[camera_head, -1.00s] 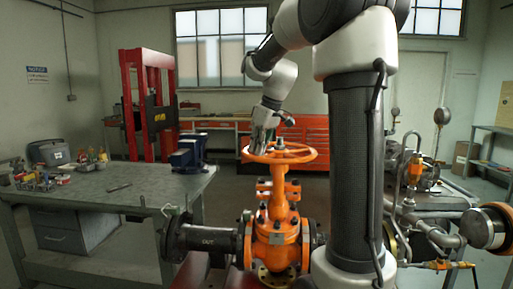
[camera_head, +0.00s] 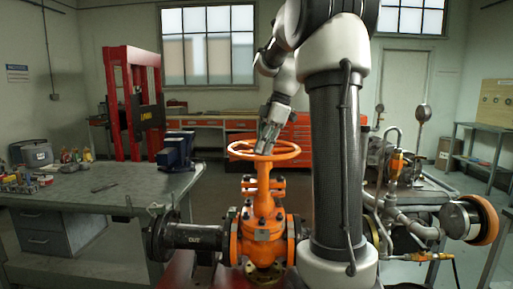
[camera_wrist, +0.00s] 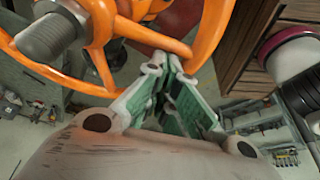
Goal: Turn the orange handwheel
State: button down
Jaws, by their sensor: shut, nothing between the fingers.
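The orange handwheel (camera_head: 284,155) lies flat on top of the orange gate valve (camera_head: 262,230), in the middle of the head view. In the wrist view its orange rim (camera_wrist: 205,45) and spokes cross the upper left, with the grey threaded stem (camera_wrist: 50,36) at the hub. My gripper (camera_head: 266,146) comes down from above at the wheel, near its hub in the head view. In the wrist view the gripper's green-padded fingers (camera_wrist: 172,88) are close together beside the rim and a spoke. They hold nothing. Whether they touch the wheel cannot be told.
A workbench (camera_head: 120,197) with a blue vise (camera_head: 177,152) and small parts stands at left. A red press (camera_head: 133,100) stands behind it. Pipes and a pump (camera_head: 400,185) stand at right, beyond my arm. A dark pipe (camera_head: 190,236) joins the valve's left side.

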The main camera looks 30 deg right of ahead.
aim_at(290, 149)
jog(key=d+n, duration=0.2)
jog(key=d, duration=0.2)
jog(key=w+d+n+g, duration=0.1)
jog(key=d+n, duration=0.1)
jog(key=d, duration=0.2)
jog(key=w+d+n+g, duration=0.1)
jog(key=d+n, duration=0.2)
jog(key=d, duration=0.2)
jog(key=shift+w+f, duration=0.1)
jog(key=shift+w, duration=0.1)
jog(key=w+d+n+g+h, duration=0.1)
jog(key=w+n+g, duration=0.1)
jog(key=w+n, duration=0.5)
jog(key=shift+w+n+g+h, duration=0.3)
jog(key=shift+w, duration=0.2)
jog(key=shift+d, duration=0.1)
dwell(0.4)
